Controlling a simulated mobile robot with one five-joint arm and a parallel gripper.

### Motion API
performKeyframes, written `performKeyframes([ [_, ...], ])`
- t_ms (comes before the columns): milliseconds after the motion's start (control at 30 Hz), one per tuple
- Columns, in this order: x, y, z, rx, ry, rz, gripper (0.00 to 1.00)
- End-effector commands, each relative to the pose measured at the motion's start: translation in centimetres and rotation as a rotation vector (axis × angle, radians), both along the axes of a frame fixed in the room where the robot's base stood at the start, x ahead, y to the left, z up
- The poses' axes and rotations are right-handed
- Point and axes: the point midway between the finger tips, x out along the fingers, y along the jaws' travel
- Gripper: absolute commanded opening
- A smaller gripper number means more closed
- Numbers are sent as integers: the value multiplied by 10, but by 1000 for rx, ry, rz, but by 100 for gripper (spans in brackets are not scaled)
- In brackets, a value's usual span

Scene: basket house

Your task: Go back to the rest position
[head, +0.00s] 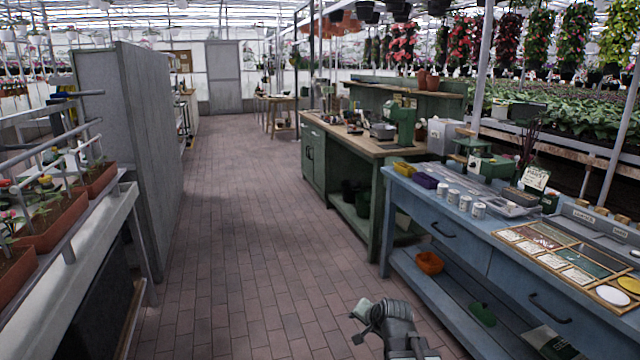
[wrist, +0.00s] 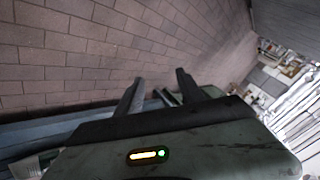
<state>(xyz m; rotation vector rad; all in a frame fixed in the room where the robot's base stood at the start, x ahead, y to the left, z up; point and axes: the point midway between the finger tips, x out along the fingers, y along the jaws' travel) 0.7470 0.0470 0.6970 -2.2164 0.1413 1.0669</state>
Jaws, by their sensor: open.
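My gripper (wrist: 160,77) is open in the wrist view, with its two dark fingers apart and no object seen between them. Brick floor shows past the fingertips. In the head view my folded arm shows at the bottom edge, right of centre, over the floor just left of the blue bench. The fingers cannot be made out clearly there.
A blue workbench (head: 452,237) with cans and seed trays stands close on the right. A green bench (head: 373,154) is beyond it. A grey partition (head: 135,150) and planter table (head: 75,247) line the left. The brick aisle (head: 235,200) between is clear.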

Motion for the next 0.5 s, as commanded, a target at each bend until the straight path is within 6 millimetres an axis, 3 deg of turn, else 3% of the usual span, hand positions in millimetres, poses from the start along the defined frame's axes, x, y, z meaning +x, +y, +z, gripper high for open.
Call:
performKeyframes([
  [100,-59,-15,-36,-182,217,156,45],
  [300,-146,-42,-63,-375,553,411,45],
  [400,-177,-46,-64,-417,656,589,45],
  [433,-175,-46,-42,-414,652,577,45],
  [500,-175,-46,-21,-412,650,573,45],
])
